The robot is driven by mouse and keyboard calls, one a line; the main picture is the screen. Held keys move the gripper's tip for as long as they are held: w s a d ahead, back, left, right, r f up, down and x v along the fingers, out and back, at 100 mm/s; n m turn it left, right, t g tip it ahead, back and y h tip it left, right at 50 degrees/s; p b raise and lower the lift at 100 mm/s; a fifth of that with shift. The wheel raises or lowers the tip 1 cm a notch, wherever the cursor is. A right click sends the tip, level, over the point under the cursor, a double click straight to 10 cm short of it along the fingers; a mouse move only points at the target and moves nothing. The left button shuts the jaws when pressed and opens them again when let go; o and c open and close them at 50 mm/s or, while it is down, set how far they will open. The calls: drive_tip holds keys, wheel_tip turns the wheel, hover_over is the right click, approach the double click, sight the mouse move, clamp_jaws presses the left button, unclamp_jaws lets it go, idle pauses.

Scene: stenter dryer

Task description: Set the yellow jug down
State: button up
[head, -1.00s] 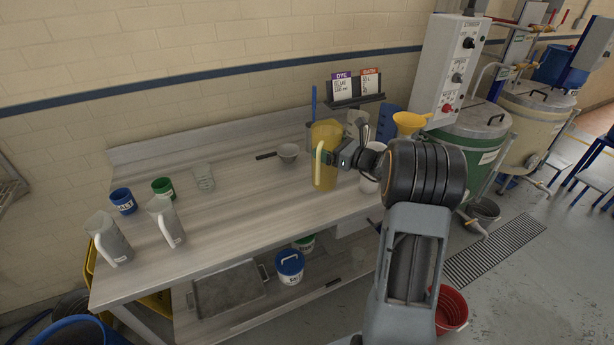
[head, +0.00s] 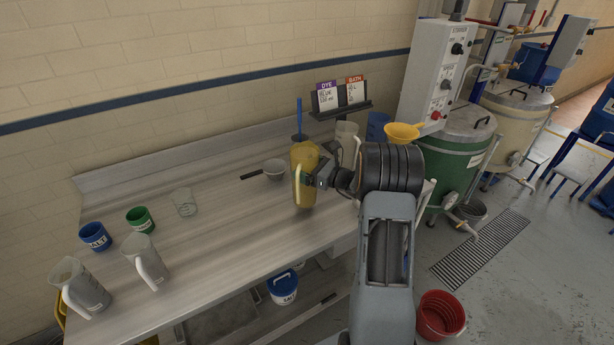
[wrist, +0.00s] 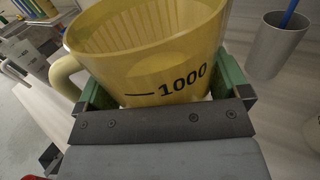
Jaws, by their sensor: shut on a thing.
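The yellow jug (head: 304,178) is upright at the right part of the grey bench (head: 225,238). My gripper (head: 318,180) is shut on it from the right. In the wrist view the jug (wrist: 150,50) fills the space between the green jaw pads of my gripper (wrist: 160,98). Its "1000" mark faces the wrist camera and its handle is at the left. The inside that shows looks empty. I cannot tell whether the jug's base touches the bench top.
A yellow funnel (head: 403,131) is behind my arm. The bench middle is clear.

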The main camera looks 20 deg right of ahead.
drive_tip(key=shift+f+p, duration=0.35)
drive_tip(key=shift+f, duration=1.45)
drive_tip(key=o, duration=1.3)
drive_tip(key=shift+f, duration=0.1)
